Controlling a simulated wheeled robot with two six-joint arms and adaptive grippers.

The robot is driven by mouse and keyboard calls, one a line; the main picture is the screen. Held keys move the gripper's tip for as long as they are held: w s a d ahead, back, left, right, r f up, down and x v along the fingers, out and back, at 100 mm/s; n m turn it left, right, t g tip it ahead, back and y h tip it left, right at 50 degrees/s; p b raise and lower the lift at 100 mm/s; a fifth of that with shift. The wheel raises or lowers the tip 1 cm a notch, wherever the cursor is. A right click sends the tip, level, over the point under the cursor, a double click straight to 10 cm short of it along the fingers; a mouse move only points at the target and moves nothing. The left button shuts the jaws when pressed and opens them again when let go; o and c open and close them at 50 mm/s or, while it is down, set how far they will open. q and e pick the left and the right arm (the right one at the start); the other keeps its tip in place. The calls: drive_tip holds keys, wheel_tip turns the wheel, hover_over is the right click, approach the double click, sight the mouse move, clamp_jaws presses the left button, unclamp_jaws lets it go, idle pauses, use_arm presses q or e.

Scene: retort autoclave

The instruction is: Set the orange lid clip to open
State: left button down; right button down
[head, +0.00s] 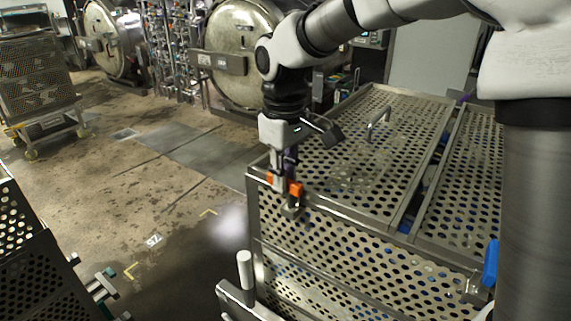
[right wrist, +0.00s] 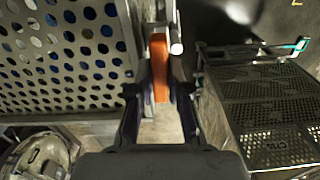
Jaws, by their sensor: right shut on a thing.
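The orange lid clip (head: 294,188) sits at the near left corner of the perforated metal basket's lid (head: 350,150). My right gripper (head: 285,185) reaches down onto it from above and is shut on it. In the right wrist view the orange clip (right wrist: 159,68) stands between the two dark fingers (right wrist: 160,100), beside the basket's rim. The fingers and gripper body cover part of the clip in the head view. My left gripper is in neither view.
A blue clip (head: 491,263) is on the basket's right front side. The lid has a raised handle (head: 378,122). Another perforated basket (head: 15,215) is at the left edge. Open floor (head: 150,200) lies between.

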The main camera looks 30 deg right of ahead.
drive_tip(key=shift+f+n, duration=0.1)
drive_tip(key=shift+n, duration=0.4)
drive_tip(key=c, duration=1.1)
unclamp_jaws()
wheel_tip(320, 180, up, 12)
drive_tip(key=shift+r, duration=0.1)
